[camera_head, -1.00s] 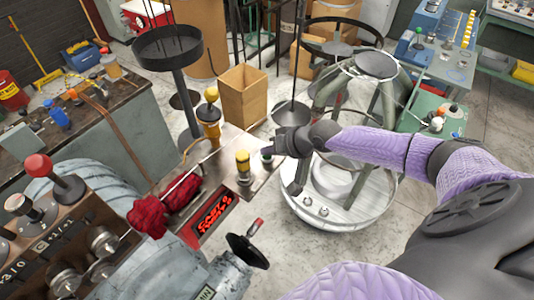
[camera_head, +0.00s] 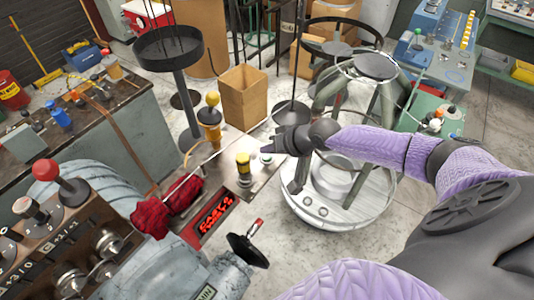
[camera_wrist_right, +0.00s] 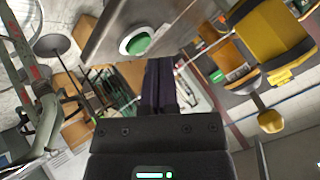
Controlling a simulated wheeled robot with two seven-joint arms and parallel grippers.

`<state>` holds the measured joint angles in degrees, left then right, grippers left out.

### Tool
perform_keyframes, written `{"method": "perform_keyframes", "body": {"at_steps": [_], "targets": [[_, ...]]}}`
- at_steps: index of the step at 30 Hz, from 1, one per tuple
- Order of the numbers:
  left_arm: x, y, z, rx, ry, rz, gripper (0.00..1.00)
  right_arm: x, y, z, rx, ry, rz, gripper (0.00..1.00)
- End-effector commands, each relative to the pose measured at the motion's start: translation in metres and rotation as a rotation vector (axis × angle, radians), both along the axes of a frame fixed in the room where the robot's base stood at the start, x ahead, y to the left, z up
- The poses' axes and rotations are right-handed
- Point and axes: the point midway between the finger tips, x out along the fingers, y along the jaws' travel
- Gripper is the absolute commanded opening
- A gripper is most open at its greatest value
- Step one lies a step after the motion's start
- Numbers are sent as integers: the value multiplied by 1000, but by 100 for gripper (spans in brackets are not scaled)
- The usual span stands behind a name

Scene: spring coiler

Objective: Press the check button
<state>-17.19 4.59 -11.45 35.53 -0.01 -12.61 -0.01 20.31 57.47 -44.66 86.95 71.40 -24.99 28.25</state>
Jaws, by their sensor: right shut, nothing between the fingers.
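A small panel on the grey machine carries a round green button (camera_head: 267,158) in a white collar, near its right end. The green button also shows at the top of the right wrist view (camera_wrist_right: 137,43). A yellow button (camera_head: 243,162) on a dark base stands to its left. I cannot read a label that names either one as the check button. My right gripper (camera_head: 272,145) is shut and empty, just beyond and slightly right of the green button. Its dark fingers (camera_wrist_right: 160,82) appear apart from the button in the wrist view. My left gripper is not in view.
A red-lettered display (camera_head: 214,216) and red cloth (camera_head: 165,205) are left of the buttons. A yellow-topped post (camera_head: 211,115) and an open cardboard box (camera_head: 245,98) stand behind. A round white stand (camera_head: 340,200) lies below my right forearm.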

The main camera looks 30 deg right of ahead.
Motion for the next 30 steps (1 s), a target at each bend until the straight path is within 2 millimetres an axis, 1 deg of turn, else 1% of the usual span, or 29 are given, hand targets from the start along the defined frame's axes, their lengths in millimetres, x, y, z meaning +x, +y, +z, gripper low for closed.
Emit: {"method": "perform_keyframes", "body": {"at_steps": [5,18,20,30], "targets": [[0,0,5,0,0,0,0,0,0,5,0,0,0,0],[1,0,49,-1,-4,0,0,0,0,50,1,-1,-1,0],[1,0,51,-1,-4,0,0,0,0,52,1,0,0,0],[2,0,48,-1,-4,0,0,0,0,50,1,0,1,0]]}}
